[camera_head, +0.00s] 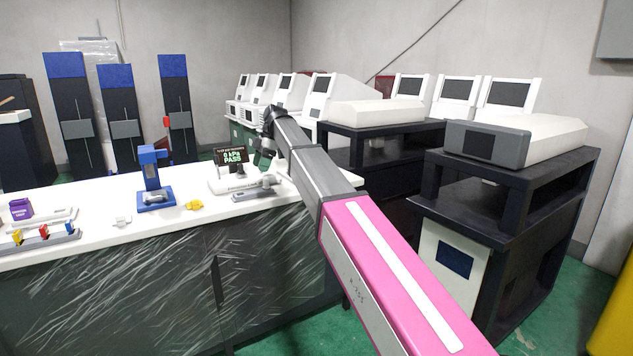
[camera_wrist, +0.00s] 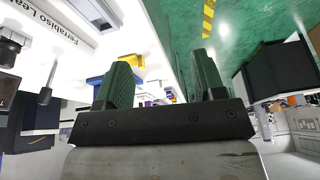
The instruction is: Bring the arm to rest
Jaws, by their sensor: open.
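My arm reaches forward over the right end of the white workbench (camera_head: 105,222). My gripper (camera_head: 265,157) is above the bench beside the leak tester, whose small screen (camera_head: 232,156) reads "0 kPa PASS". In the wrist view my gripper (camera_wrist: 163,85) shows two green ridged fingers, spread apart with nothing between them. The leak tester (camera_wrist: 60,25) also shows at the upper left of the wrist view, close to the left finger. My wrist partly hides the fingers in the head view.
A blue press (camera_head: 152,180), a yellow part (camera_head: 194,205) and a rack of coloured parts (camera_head: 40,239) stand on the bench. Dark stands with white machines (camera_head: 515,140) are at the right. Green floor (camera_head: 540,325) is clear between bench and stands.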

